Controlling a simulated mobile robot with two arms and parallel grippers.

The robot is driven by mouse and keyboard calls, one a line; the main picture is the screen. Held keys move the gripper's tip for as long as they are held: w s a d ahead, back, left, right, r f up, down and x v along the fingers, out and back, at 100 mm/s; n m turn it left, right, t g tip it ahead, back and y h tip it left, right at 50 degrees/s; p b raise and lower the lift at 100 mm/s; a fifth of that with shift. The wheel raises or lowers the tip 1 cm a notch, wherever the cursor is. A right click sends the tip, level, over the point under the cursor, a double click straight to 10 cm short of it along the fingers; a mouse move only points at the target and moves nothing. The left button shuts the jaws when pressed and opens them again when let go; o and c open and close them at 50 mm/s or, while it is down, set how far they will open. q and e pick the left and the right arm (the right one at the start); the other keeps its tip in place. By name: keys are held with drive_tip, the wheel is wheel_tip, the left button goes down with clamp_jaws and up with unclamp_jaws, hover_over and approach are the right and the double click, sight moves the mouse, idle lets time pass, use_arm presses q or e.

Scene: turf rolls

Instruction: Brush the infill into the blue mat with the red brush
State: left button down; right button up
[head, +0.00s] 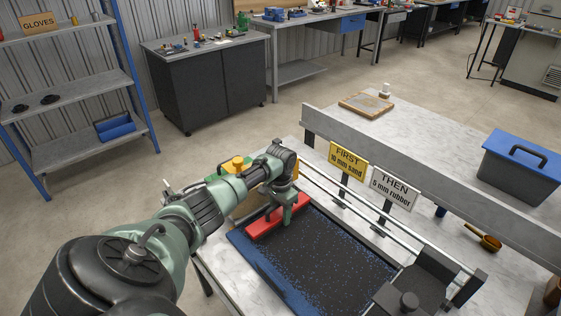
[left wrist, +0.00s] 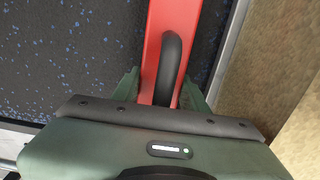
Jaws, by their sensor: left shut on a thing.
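The blue mat (head: 320,262) lies on the table. Dark infill speckled with blue covers most of it, and a bluer strip shows along its left edge. The red brush (head: 262,228) is at the mat's far left end. My left gripper (head: 287,212) is shut on the brush's dark handle. In the left wrist view the red brush (left wrist: 160,45) and its black handle (left wrist: 171,70) sit between the fingers, with the speckled mat (left wrist: 60,60) to the left. Whether the bristles touch the mat is hidden. My right gripper is not in view.
Metal rails (head: 385,232) run along the mat's right side, with a dark carriage (head: 425,278) at the near end. Signs reading "FIRST 10 mm sand" (head: 347,158) and "THEN 5 mm rubber" (head: 394,190) stand beside it. A yellow scoop (head: 488,242) and a blue-lidded box (head: 520,168) are to the right.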

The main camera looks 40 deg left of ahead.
sight(294, 231)
use_arm(q)
drive_tip(key=shift+f, duration=0.3)
idle(0.4)
drive_tip(key=shift+d+r+p, duration=0.1)
drive_tip(key=shift+d+p, duration=0.05)
drive_tip(key=shift+p, duration=0.15)
drive_tip(key=d+p, duration=0.4)
drive_tip(key=d, duration=0.1)
drive_tip(key=shift+s+r, duration=0.1)
drive_tip(key=shift+s, duration=0.1)
drive_tip(key=shift+d+p, duration=0.45)
drive_tip(key=shift+d, duration=0.1)
drive_tip(key=shift+f, duration=0.2)
